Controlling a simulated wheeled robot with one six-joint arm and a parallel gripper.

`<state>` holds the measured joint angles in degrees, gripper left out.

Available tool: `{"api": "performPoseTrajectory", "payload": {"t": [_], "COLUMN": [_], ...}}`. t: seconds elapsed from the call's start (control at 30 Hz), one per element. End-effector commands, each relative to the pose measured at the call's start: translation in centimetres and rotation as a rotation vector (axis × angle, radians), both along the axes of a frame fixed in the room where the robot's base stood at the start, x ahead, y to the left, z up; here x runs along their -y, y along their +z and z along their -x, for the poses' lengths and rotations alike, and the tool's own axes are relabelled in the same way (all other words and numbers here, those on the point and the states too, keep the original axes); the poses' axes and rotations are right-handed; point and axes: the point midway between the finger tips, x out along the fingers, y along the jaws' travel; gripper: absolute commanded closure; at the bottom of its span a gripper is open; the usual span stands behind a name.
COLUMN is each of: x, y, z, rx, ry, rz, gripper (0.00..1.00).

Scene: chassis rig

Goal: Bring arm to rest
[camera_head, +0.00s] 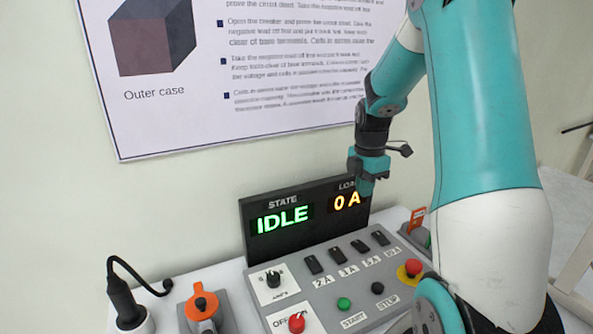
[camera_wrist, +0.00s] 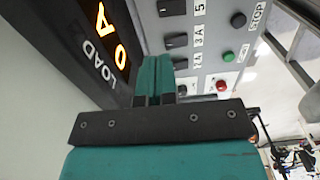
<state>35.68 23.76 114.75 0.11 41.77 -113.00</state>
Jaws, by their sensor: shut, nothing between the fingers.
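My gripper (camera_head: 367,188) hangs at the end of my teal arm in the head view, in front of the display's upper right part, by the word LOAD. In the wrist view its two teal fingers (camera_wrist: 154,75) are together with nothing between them. The display (camera_head: 283,212) reads IDLE in green and 0 A in orange. Below it is a grey control panel (camera_head: 330,272) with several black switches. Whether the fingers touch the display cannot be told.
The panel carries a selector knob (camera_head: 273,278), a red knob (camera_head: 296,322), a green START button (camera_head: 344,304) and a red mushroom button (camera_head: 413,267). An orange-handled device (camera_head: 201,304) and a black plug (camera_head: 122,297) stand at left. A poster (camera_head: 230,75) hangs behind.

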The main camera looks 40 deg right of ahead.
Motion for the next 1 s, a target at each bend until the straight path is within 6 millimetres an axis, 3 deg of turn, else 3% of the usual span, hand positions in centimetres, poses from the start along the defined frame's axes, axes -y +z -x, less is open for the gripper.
{"api": "performPoseTrajectory", "payload": {"t": [0.23, 0.33, 0.47, 0.53, 0.7, 0.83, 1.0], "x": [-0.5, -3.1, -10.7, -15.9, -27.3, -33.5, -37.4], "y": [0.2, 1.1, 3.6, 5.0, 7.8, 9.0, 9.6], "z": [-0.2, -0.8, -1.5, -1.0, 3.5, 8.7, 14.1], "rx": [0.003, 0.022, 0.063, 0.077, 0.054, -0.007, -0.092], "ry": [-0.004, -0.037, -0.140, -0.217, -0.412, -0.546, -0.666], "rz": [-0.001, -0.011, -0.058, -0.100, -0.218, -0.291, -0.336], "gripper": [1.00, 1.00, 1.00, 1.00, 1.00, 1.00, 1.00]}}
